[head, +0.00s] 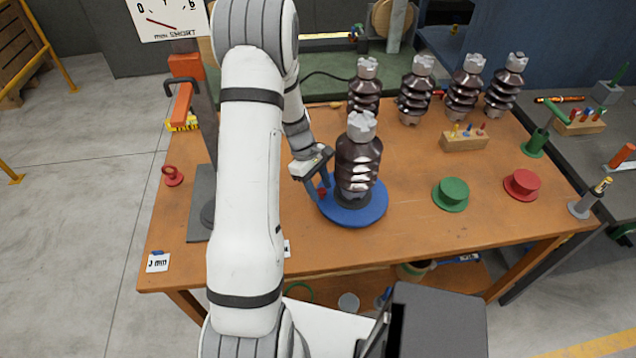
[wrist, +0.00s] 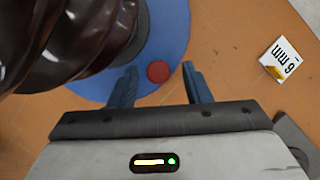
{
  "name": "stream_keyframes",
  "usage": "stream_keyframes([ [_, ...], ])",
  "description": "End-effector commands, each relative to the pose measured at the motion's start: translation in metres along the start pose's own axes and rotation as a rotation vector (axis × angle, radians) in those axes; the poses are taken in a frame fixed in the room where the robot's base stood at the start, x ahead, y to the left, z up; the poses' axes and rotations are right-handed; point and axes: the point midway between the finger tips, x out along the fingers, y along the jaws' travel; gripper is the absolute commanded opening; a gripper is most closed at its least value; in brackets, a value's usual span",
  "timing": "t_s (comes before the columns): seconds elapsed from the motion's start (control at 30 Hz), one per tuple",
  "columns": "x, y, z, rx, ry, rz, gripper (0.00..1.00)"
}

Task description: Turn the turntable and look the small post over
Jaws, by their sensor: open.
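The post, a dark brown ribbed insulator with a grey metal cap (head: 358,165), stands upright on the blue turntable (head: 370,212). Its ribs fill the upper left of the wrist view (wrist: 60,40), where the blue disc (wrist: 172,35) also shows. A red knob (wrist: 158,71) sits near the disc's edge; the head view shows it small (head: 322,191). My gripper (head: 317,187) is at the disc's left edge, fingers pointing down. In the wrist view my gripper (wrist: 160,80) is open, with the knob between the two blue fingertips. I cannot tell whether either finger touches it.
Several similar insulators (head: 415,92) stand along the back of the wooden bench (head: 420,225). A block with coloured pegs (head: 465,143), a green stand (head: 451,194) and a red stand (head: 521,185) are to the right. A 6 mm card (wrist: 281,60) lies near the gripper.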

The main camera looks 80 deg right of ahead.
Motion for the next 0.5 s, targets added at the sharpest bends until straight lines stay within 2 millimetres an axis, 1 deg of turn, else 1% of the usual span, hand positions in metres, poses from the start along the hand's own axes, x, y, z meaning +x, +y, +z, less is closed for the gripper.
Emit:
stream_keyframes([
  [0.13, -0.001, 0.000, 0.000, 0.000, 0.001, 0.002, 0.44],
  [0.23, -0.008, 0.001, -0.001, 0.000, 0.001, 0.003, 0.44],
  [0.37, -0.028, 0.000, -0.002, 0.000, 0.003, 0.005, 0.44],
  [0.5, -0.053, 0.000, -0.003, 0.000, 0.003, 0.005, 0.44],
])
